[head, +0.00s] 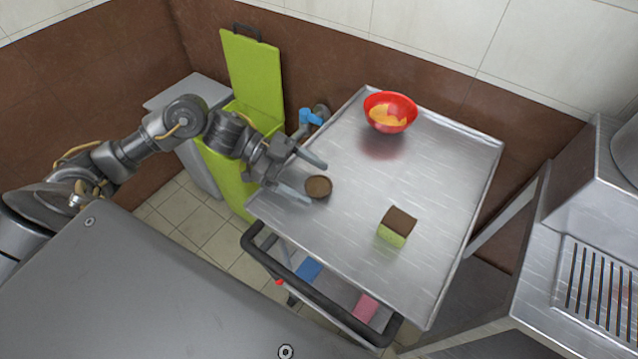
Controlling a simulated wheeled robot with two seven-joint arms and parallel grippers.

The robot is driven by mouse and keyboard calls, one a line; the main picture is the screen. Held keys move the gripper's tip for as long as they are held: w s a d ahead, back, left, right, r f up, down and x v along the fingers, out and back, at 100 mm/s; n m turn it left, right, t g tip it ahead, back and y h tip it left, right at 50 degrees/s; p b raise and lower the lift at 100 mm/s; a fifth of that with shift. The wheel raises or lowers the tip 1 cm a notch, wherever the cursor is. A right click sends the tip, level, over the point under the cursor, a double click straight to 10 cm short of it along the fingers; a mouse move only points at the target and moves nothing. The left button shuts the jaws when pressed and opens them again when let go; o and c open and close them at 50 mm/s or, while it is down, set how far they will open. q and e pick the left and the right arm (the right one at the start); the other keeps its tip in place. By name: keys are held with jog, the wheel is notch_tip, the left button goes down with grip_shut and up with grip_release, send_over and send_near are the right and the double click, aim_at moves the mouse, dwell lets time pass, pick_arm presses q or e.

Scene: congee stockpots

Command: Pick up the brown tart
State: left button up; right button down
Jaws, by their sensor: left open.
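The brown tart (319,187) is a small round disc lying on the left part of the metal cart top. My left gripper (316,181) reaches in from the left, its two fingers spread apart and pointing right. The tart lies by the fingertips, close to the lower finger; I cannot tell whether they touch or how high the fingers are. Nothing shows held between the fingers. My right gripper is not in view.
On the metal cart (430,165) stand a red bowl (391,101) with yellow-orange contents at the back and a brown-topped green cake block (398,226) at the front right. A lime-green bin (253,75) with its lid raised stands behind my left arm. The cart's middle is clear.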

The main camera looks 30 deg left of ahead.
pick_arm(q)
jog(key=shift+x, duration=0.8)
jog(key=shift+c, duration=0.3)
jog(key=c, duration=1)
jog(key=shift+r, duration=0.15)
